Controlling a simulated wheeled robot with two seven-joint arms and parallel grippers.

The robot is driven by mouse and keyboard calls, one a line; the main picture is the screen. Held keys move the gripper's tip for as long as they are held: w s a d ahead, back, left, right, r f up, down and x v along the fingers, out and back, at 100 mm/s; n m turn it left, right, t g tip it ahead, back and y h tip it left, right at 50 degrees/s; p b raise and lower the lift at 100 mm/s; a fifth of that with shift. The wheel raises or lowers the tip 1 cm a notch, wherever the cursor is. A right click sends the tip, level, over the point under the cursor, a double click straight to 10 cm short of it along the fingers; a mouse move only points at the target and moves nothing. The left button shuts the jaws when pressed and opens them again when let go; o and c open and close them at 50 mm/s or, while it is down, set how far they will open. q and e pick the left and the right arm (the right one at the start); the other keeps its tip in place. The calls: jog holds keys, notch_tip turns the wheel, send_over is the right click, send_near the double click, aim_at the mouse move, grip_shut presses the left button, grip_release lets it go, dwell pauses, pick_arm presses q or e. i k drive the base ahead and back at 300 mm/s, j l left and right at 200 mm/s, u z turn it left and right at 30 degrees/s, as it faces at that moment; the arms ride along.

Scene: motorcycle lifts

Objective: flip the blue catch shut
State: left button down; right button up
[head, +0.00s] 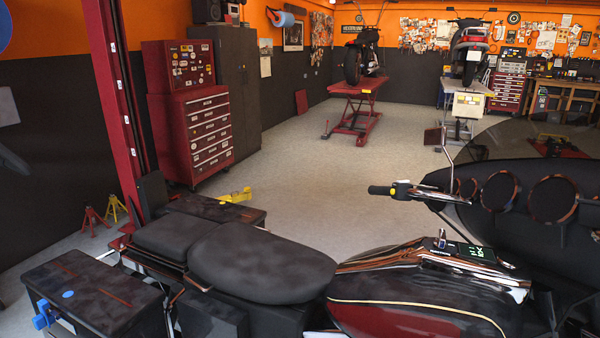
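A blue catch (42,316) sits on the side of a black hard case (110,278) at the lower left, just below the lid's edge. It is small here, and I cannot tell whether it stands open or shut. The case's lid looks down, with a flat blue oval (68,294) on its top near the catch. The case is beside the rear of a motorcycle with a black seat (262,262) and a dark red tank (400,318). Neither of my grippers shows in the head view.
A second black case (212,210) is on the motorcycle's far side. A dark red post (118,100) rises behind the rear. Red and yellow stands (95,220) are on the floor at left. Open floor (300,180) lies beyond, toward a red tool cabinet (190,110) and red lift (357,88).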

aim_at(42, 320)
jog(key=u, duration=1.65)
jog(key=i+j, duration=0.25)
jog(key=j, duration=0.15)
jog(key=i+j, duration=0.55)
jog(key=j, duration=0.2)
jog(key=i+j+z, duration=0.1)
jog(key=i+j, duration=0.15)
jog(key=j, duration=0.15)
jog(key=i+j, duration=0.25)
jog(key=j, duration=0.15)
jog(key=i+j, duration=0.25)
jog(key=j, duration=0.15)
jog(key=i+j, duration=0.25)
jog(key=j, duration=0.15)
jog(key=l+z, duration=0.05)
